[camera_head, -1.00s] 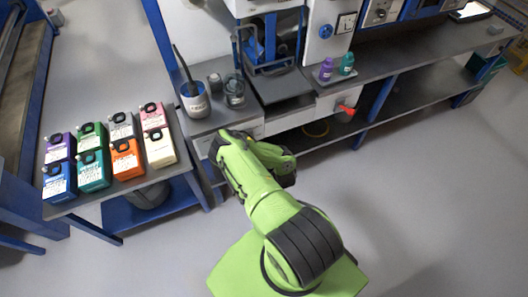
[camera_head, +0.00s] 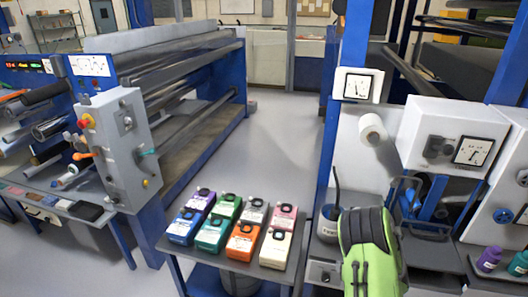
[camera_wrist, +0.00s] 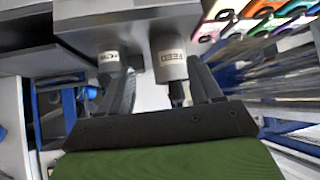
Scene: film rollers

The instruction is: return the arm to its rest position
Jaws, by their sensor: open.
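My green and black arm (camera_head: 372,255) rises at the lower right of the head view, in front of the bench. My gripper is not distinguishable there. In the wrist view my gripper (camera_wrist: 158,88) has its two dark fingers spread apart, with nothing held between them. Beyond the fingers, two grey labelled jars (camera_wrist: 170,62) stand near the edge of a grey bench top (camera_wrist: 130,15). I cannot tell the exact gap between fingers and jars.
A labelled pot (camera_head: 328,225) with a stick stands beside my arm. A purple bottle (camera_head: 489,259) stands at the right. A roller machine (camera_head: 125,140) is at the left; open floor (camera_head: 275,130) lies behind.

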